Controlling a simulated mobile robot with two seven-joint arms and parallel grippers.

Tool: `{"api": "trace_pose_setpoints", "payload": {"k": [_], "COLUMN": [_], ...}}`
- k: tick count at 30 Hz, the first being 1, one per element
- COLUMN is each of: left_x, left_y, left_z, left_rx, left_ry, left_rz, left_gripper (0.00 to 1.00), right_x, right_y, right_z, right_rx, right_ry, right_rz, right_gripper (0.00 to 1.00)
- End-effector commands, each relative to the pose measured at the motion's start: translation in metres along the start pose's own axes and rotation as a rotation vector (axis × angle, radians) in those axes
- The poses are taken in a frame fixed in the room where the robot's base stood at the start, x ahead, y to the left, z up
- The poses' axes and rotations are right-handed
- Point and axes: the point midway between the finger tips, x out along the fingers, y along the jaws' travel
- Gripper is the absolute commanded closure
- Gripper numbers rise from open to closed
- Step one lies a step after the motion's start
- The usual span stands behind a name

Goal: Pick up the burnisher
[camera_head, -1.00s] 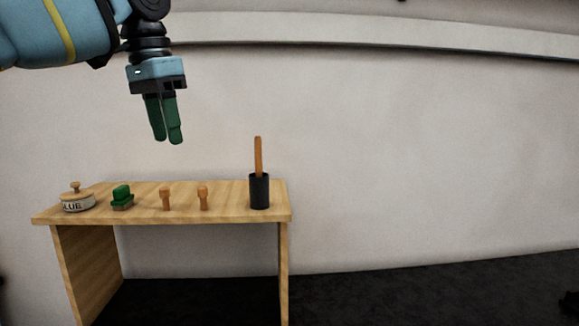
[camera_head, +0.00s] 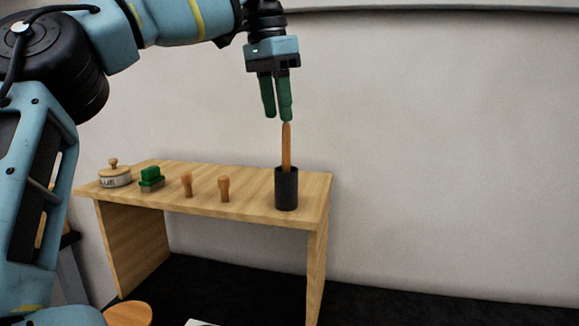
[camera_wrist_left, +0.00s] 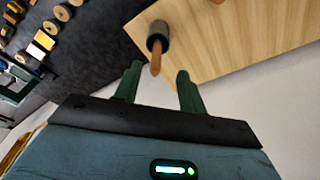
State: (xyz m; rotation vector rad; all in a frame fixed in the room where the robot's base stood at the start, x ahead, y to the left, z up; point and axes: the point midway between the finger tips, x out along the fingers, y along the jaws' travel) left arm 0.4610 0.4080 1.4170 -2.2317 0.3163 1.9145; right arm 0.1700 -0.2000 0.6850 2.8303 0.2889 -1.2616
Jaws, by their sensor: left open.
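The burnisher (camera_head: 286,147) has a long orange-brown wooden handle and stands upright in a dark cylindrical holder (camera_head: 286,190) near the right end of the wooden table. Its lower part is hidden inside the holder. My left gripper (camera_head: 277,119) points down with its green fingers just above the handle's top in the head view. In the left wrist view the handle (camera_wrist_left: 156,63) rises from the holder (camera_wrist_left: 158,32), and its tip shows between and beyond the open fingers (camera_wrist_left: 160,80). The fingers hold nothing. My right gripper is not in view.
On the table (camera_head: 255,205), left of the holder, stand two small wooden pegs (camera_head: 187,185) (camera_head: 224,188), a green-topped brush-like block (camera_head: 151,178) and a lidded jar with lettering (camera_head: 115,174). A plain wall stands behind. The space right of the table is clear.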

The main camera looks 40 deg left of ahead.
Motion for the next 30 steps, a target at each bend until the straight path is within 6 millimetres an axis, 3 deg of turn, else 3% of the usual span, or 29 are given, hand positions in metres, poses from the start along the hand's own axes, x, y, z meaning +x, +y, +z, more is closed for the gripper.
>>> {"api": "trace_pose_setpoints", "payload": {"k": [5,13,22,30], "left_x": [0.018,0.028,0.065,0.073], "left_y": [0.000,0.002,0.005,0.005], "left_z": [0.000,-0.001,-0.004,-0.005], "left_rx": [0.000,0.000,0.000,-0.002], "left_ry": [-0.003,-0.003,0.000,-0.001], "left_rz": [0.001,0.000,0.000,0.001], "left_gripper": [0.59,0.59,0.59,0.59], "right_x": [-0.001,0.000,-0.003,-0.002], "right_y": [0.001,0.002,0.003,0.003], "right_z": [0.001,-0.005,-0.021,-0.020], "right_rx": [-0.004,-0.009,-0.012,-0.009], "right_ry": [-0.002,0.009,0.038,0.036], "right_rz": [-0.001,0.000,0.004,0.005], "right_gripper": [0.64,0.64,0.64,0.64]}}
